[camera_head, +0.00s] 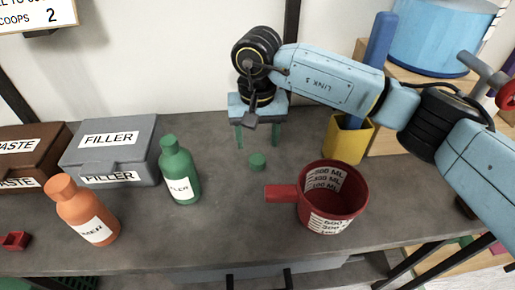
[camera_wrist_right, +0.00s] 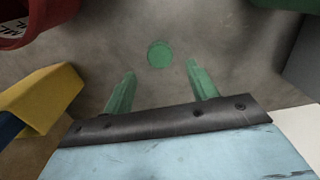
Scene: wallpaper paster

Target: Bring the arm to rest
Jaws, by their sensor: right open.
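My right arm comes in from the right in the head view and bends down at the back of the table. Its right gripper (camera_head: 257,140) points down with its two green fingers apart. Nothing is between the fingers. A small round green cap (camera_head: 258,161) lies on the table just in front of the fingers. In the right wrist view, the open right gripper (camera_wrist_right: 160,72) has the green cap (camera_wrist_right: 159,54) lying beyond its fingertips, apart from them. My left gripper is not in view.
A red measuring cup (camera_head: 325,222) stands to the right, its handle pointing left. A yellow holder (camera_head: 345,143) is behind it. A green bottle (camera_head: 180,172), an orange bottle (camera_head: 88,212) and a grey filler box (camera_head: 112,150) stand left. The table (camera_head: 225,215) is bare between green bottle and cup.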

